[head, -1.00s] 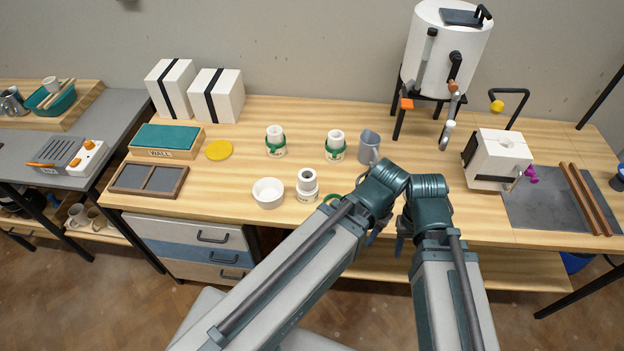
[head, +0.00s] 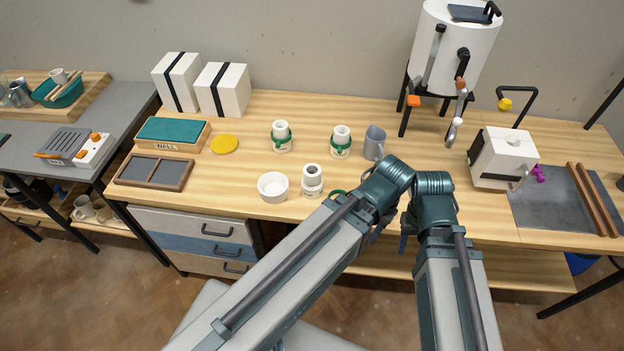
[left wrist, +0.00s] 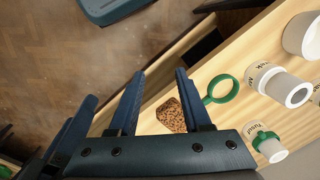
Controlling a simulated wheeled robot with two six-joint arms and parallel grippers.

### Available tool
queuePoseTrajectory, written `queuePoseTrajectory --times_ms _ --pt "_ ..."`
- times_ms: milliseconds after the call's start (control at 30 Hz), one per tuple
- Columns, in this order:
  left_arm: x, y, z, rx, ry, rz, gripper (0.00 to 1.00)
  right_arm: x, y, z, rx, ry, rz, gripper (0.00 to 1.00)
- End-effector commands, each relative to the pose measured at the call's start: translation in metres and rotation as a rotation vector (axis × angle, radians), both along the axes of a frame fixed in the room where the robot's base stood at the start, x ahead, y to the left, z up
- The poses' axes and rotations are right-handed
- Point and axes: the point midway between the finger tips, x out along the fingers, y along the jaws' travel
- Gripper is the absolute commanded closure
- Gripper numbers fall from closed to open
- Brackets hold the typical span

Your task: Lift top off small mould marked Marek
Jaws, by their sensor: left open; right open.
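The small mould without a band (head: 312,182) stands upright near the front edge; in the left wrist view its upside-down label (left wrist: 264,76) shows partly and seems to read Marek. A green band (left wrist: 222,89) lies on the table beside it, half hidden by my arm in the head view. Two other small moulds, (head: 281,138) and (head: 341,143), wear green bands; a banded one in the left wrist view (left wrist: 265,141) seems marked Yusuf. My left gripper (left wrist: 158,88) is open and empty near the front edge. My right gripper (head: 404,244) is open, its fingers mostly hidden.
A white bowl (head: 273,187) stands left of the unbanded mould. A grey jug (head: 375,143) is behind my arms. A speckled brown piece (left wrist: 171,114) lies by the table edge. Bare wood lies around the moulds.

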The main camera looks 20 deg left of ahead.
Motion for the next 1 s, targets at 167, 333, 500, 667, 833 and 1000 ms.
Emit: queuePoseTrajectory --times_ms 167,333,500,667,833,1000 --pt "0.006 0.004 0.005 -0.003 0.003 -0.021 0.28 0.000 0.000 0.005 0.000 0.000 0.000 0.50" --pt "0.047 0.034 0.034 -0.033 0.023 -0.195 0.00 0.000 0.000 0.035 0.000 0.000 0.001 0.50" --pt "0.098 0.093 0.069 -0.074 0.039 -0.478 0.00 0.000 0.000 0.070 0.000 0.000 0.001 0.50" --pt "0.130 0.149 0.093 -0.098 0.037 -0.718 0.00 0.000 0.000 0.094 0.000 0.000 0.002 0.50" --pt "0.146 0.189 0.106 -0.110 0.032 -0.885 0.00 0.000 0.000 0.108 0.000 0.000 0.002 0.50" --pt "0.150 0.204 0.109 -0.112 0.030 -0.954 0.00 0.000 0.000 0.110 0.000 0.000 0.002 0.50"
